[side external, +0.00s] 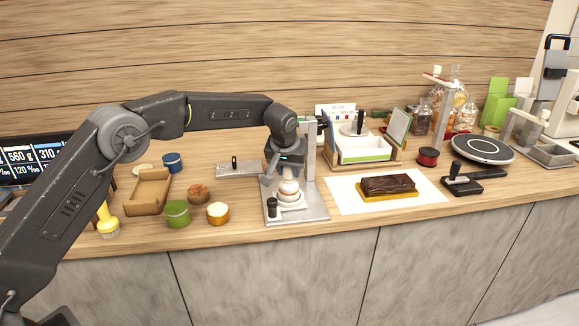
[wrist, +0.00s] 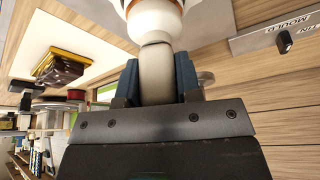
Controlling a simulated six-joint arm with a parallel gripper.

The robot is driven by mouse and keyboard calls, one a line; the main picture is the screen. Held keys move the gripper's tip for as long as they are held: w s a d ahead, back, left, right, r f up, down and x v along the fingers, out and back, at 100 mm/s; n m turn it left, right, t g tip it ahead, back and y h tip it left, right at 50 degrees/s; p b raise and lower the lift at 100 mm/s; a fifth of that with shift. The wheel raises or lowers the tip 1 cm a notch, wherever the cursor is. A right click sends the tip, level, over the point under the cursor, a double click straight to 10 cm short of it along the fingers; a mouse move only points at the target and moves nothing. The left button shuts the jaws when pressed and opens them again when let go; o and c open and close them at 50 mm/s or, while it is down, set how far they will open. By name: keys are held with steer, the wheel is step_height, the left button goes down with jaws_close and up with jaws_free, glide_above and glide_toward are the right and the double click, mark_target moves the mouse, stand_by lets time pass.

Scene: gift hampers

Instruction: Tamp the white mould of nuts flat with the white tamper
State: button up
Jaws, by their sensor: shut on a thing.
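My gripper (side external: 286,168) points down over a grey metal stand and is shut on the white tamper (side external: 289,186). In the wrist view the blue-tipped fingers (wrist: 156,82) close on the tamper's pale handle (wrist: 155,62), with its wider white head (wrist: 155,20) beyond. The tamper is roughly upright. The white mould (side external: 292,204) sits on the stand's base directly under the tamper head. The nuts cannot be made out, and I cannot tell whether the head touches them.
The stand's base plate (side external: 312,212) has a black-knobbed part (side external: 272,208) at its front left. A labelled metal plate (side external: 238,170) lies left, near small green (side external: 177,213), brown and yellow pots. A dark chocolate block (side external: 389,185) lies on white paper (side external: 345,192) to the right.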

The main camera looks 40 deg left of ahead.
steer(key=shift+f, duration=0.35)
steer(key=shift+r, duration=0.1)
steer(key=shift+r, duration=1.5)
steer(key=shift+f, duration=0.1)
steer(key=shift+f, duration=0.5)
steer(key=shift+f, duration=0.9)
stand_by(0.3)
steer(key=shift+r, duration=1.5)
steer(key=shift+f, duration=0.1)
